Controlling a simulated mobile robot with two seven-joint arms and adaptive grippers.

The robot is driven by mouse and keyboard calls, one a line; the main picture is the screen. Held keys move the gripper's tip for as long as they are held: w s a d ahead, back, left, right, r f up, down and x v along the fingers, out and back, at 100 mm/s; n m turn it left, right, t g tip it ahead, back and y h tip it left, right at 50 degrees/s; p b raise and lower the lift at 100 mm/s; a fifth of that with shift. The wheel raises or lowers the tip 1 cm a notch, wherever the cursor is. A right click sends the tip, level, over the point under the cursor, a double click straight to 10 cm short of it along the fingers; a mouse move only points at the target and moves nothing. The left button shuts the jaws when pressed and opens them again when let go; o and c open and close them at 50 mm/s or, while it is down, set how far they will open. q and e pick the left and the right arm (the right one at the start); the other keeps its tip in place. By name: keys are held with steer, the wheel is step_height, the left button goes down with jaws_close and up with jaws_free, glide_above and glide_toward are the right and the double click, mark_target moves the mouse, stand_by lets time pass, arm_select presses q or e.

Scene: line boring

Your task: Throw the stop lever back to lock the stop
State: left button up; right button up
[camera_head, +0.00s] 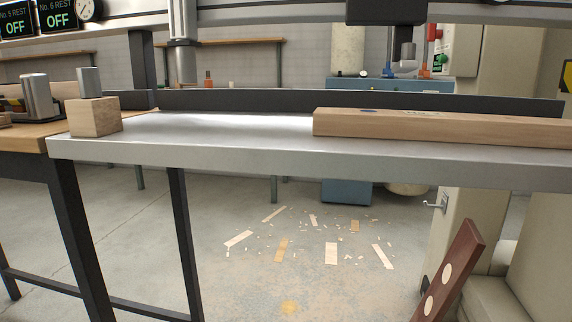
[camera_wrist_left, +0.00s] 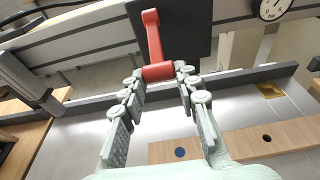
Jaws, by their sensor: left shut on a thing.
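The red stop lever (camera_wrist_left: 154,38) shows in the left wrist view, in front of a dark plate (camera_wrist_left: 183,35). Its bar runs up from a thick red cross-piece at its lower end. My left gripper (camera_wrist_left: 159,76) has its two fingertips on either side of that cross-piece and is shut on it. The fingers hide the ends of the cross-piece. Neither the lever nor my left gripper shows in the head view. My right gripper is in neither view.
A small wooden block (camera_head: 95,117) sits at the left end. A dark fence (camera_head: 250,100) runs along the back. Wood scraps litter the floor.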

arm_select(q)
steer(key=shift+w+f, duration=0.1)
steer(key=shift+f, duration=0.15)
steer(key=shift+w+f+b, duration=0.35)
steer(key=shift+f+b, duration=0.3)
steer(key=shift+b, duration=0.15)
steer(key=shift+w+d+f, duration=0.15)
steer(key=shift+w, duration=0.05)
steer(key=shift+w+d+f+b, duration=0.1)
steer(key=shift+w+f+b, duration=0.45)
steer(key=shift+f+b, duration=0.25)
steer(key=shift+w, duration=0.15)
steer(key=shift+w+d+f+b, duration=0.1)
steer(key=shift+w+f+b, duration=0.2)
steer(key=shift+w, duration=0.15)
steer(key=shift+w+d+f+b, duration=0.1)
steer(key=shift+w+f+b, duration=0.15)
steer(key=shift+w, duration=0.3)
